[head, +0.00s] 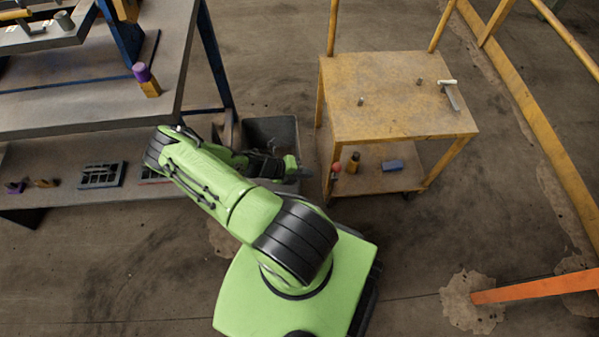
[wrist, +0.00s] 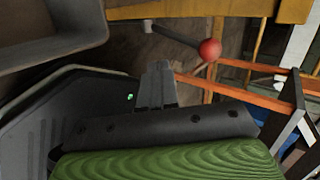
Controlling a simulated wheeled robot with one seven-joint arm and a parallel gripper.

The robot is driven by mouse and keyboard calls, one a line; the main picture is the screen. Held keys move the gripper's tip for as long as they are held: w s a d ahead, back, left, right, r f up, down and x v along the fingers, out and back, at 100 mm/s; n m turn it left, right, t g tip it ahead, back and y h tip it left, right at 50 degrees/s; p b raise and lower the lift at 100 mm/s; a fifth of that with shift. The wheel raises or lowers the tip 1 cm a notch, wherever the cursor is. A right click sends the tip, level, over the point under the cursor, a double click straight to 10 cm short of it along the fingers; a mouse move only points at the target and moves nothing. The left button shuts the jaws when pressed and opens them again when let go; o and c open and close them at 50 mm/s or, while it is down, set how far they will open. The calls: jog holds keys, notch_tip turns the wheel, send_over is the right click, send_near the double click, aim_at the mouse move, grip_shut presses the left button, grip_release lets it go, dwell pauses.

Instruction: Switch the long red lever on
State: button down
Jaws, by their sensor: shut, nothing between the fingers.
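The lever has a round red knob (head: 336,167) that shows at the left front of the yellow cart in the head view. In the wrist view its red knob (wrist: 210,49) sits at the end of a dark rod that runs up and left to a small pale mount. My gripper (wrist: 161,68) is shut and empty, with its fingertips below and left of the knob in the picture, apart from it. In the head view my gripper's end is low between the grey bin and the cart, partly hidden by my arm. The lever's base is hard to make out there.
The yellow cart (head: 390,95) has small items on top and on its lower shelf. A grey bin (head: 285,130) stands close to my gripper. A workbench (head: 100,105) is at the left. Open floor surrounds the cart's right.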

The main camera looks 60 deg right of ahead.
jog(key=s+d+f+b, duration=0.2)
jog(key=s+d, duration=0.2)
jog(key=s, duration=0.1)
jog(key=shift+s+d, duration=0.15)
jog(key=shift+d, duration=0.15)
jog(key=shift+a+r, duration=0.1)
